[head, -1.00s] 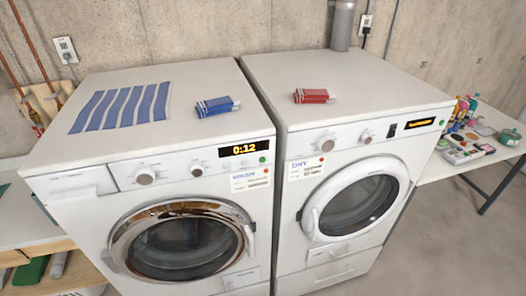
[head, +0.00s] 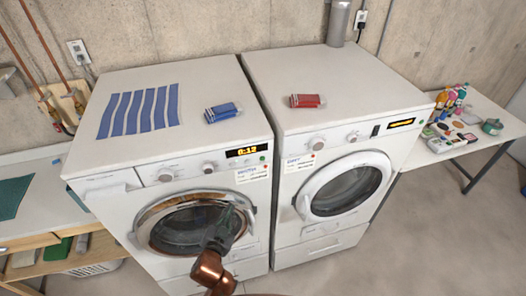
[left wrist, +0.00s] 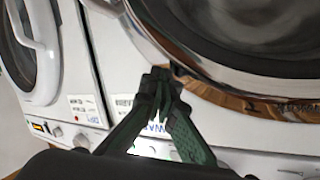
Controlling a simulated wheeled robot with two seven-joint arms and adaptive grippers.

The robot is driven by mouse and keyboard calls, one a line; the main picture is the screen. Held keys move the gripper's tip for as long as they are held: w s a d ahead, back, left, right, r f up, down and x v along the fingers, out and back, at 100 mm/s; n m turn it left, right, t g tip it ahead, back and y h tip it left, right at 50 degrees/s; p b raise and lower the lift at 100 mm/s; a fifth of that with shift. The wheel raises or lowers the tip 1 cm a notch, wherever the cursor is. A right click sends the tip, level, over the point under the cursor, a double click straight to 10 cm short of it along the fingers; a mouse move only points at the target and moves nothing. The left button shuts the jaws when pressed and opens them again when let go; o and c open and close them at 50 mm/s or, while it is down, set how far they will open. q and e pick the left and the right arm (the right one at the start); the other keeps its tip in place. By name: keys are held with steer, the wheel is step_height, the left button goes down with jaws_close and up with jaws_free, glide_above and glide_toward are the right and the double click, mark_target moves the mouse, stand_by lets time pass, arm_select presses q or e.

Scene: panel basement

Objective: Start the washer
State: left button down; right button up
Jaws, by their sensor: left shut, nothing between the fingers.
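The washer (head: 105,185) is the left white machine, with a chrome-ringed round door (head: 150,230) that looks closed. Its lit display (head: 246,151) reads 0:12, with a red dot and a green button (head: 263,158) at its right and knobs (head: 166,175) to the left. My left gripper (head: 232,212) is in front of the right side of the door, below the display, fingers together and empty. In the left wrist view the shut fingertips (left wrist: 162,76) overlap the edge of the chrome door ring (left wrist: 225,75); contact cannot be told. My right gripper is not in view.
The dryer (head: 290,228) stands close on the right. A blue pack (head: 222,113) and striped cloth (head: 140,110) lie on the washer, a red pack (head: 304,101) on the dryer. A table (head: 480,150) with small items is at the right. Shelves (head: 60,265) stand at the left.

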mark_target(262, 159)
arm_select(q)
steer(key=d+r+m+t+h+p, duration=0.1)
steer(key=d+r+m+h, duration=0.5)
steer(key=d+r, duration=0.9)
steer(key=shift+s+d+r+t+h, duration=0.2)
steer(key=shift+s+r+t+h, duration=0.15)
steer(key=shift+r+t, duration=0.3)
steer(key=shift+w+f, duration=0.1)
steer(key=shift+w+a, duration=0.45)
steer(key=shift+w, duration=0.9)
steer(key=shift+w+a, duration=0.5)
steer(key=shift+w, duration=0.9)
steer(key=shift+w+a, duration=0.45)
steer(key=shift+w, duration=0.9)
steer(key=shift+w+a, duration=0.15)
steer(key=shift+w, duration=0.25)
